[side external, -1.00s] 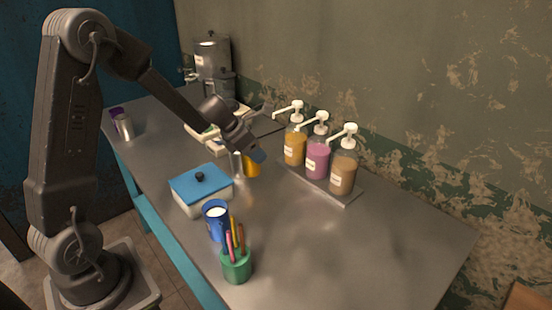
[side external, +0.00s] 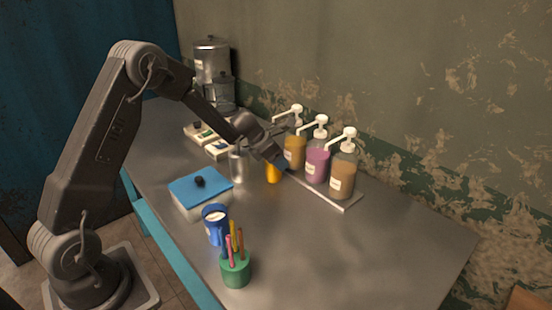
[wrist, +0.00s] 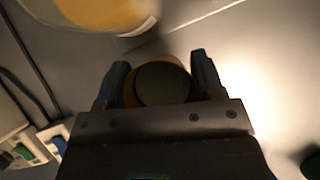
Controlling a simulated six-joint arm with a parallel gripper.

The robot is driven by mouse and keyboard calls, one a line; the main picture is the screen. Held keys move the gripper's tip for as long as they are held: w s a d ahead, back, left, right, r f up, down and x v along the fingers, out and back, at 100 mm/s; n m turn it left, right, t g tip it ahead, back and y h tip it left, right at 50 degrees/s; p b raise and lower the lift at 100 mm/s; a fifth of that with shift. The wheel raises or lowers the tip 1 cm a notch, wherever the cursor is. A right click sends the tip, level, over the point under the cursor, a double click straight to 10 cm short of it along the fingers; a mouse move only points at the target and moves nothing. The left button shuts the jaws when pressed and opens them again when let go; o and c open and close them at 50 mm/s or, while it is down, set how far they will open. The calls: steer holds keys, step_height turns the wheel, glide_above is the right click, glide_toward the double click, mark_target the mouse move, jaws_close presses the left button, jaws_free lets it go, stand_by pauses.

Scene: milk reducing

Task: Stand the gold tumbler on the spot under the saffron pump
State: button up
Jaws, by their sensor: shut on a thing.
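The gold tumbler (side external: 273,173) is between the fingers of my gripper (side external: 279,160), in front of the pump rack. In the wrist view the tumbler (wrist: 163,82) shows its gold rim and dark inside, with a finger of my gripper (wrist: 158,80) on each side. Whether its base touches the table is hard to tell. The saffron pump (side external: 294,150), a bottle of yellow-orange liquid with a white head, is the leftmost of three, just beyond my gripper. In the wrist view its bottle (wrist: 103,12) is at the top. The spot under its spout is hidden by my gripper.
A purple pump (side external: 317,164) and a brown pump (side external: 342,176) share the rack (side external: 345,203). The right table area is clear.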

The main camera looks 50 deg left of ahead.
steer(key=shift+f, duration=0.15)
steer(key=o, duration=1)
steer(key=shift+o, duration=0.2)
step_height(320, 180, up, 10)
steer(key=s, duration=0.1)
steer(key=shift+s+a, duration=0.2)
steer(key=shift+s, duration=0.1)
